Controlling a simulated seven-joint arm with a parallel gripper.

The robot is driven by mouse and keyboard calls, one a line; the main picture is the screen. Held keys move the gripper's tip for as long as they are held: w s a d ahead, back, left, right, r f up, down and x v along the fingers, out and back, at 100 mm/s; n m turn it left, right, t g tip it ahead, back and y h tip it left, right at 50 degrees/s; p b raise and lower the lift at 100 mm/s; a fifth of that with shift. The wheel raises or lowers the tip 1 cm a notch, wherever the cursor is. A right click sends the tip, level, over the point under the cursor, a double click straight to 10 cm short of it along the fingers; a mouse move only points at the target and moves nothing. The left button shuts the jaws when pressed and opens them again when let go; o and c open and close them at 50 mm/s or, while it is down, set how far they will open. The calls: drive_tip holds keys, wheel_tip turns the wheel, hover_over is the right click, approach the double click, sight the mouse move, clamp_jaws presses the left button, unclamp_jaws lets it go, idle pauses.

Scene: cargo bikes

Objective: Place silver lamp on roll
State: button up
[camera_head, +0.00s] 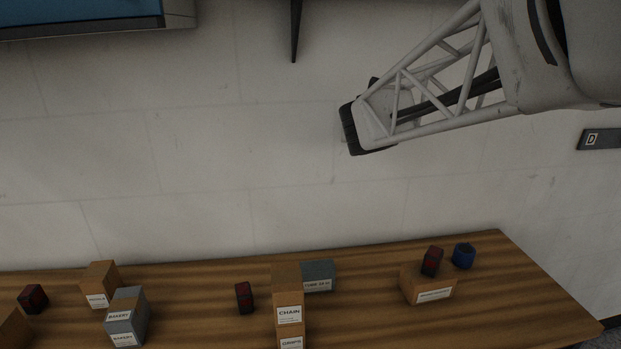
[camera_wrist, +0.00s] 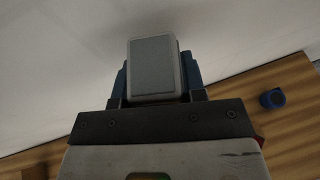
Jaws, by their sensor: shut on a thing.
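My gripper (camera_wrist: 155,72) is shut on a light grey, rounded box-shaped thing (camera_wrist: 153,68), which looks like the silver lamp. It sits between the two fingers in the wrist view. In the head view my gripper (camera_head: 352,130) is high against the wall, well above the table; the lamp cannot be made out clearly there. The blue roll (camera_head: 463,255) stands near the right end of the table, to the right of and below my gripper. It also shows in the wrist view (camera_wrist: 272,98), to the right of the fingers and apart from the lamp.
A cardboard box (camera_head: 428,289) with a dark red block (camera_head: 431,261) on it stands close left of the roll. Stacked boxes (camera_head: 289,314), a grey box (camera_head: 318,276) and another dark red block (camera_head: 244,297) stand further left. The table's right end (camera_head: 540,290) is bare.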

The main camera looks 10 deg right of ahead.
drive_tip(key=shift+d+f+n+y, duration=0.7)
drive_tip(key=shift+d+f, duration=1.25)
drive_tip(key=shift+d, duration=1.25)
drive_tip(key=n+y, duration=0.6)
drive_tip(key=y, duration=0.1)
hover_over(466, 249)
wheel_tip(466, 249, down, 18)
drive_tip(key=shift+f, duration=0.2)
drive_tip(key=shift+f, duration=0.1)
drive_tip(key=shift+f, duration=1.9)
drive_tip(key=shift+f, duration=2)
drive_tip(key=shift+f, duration=0.15)
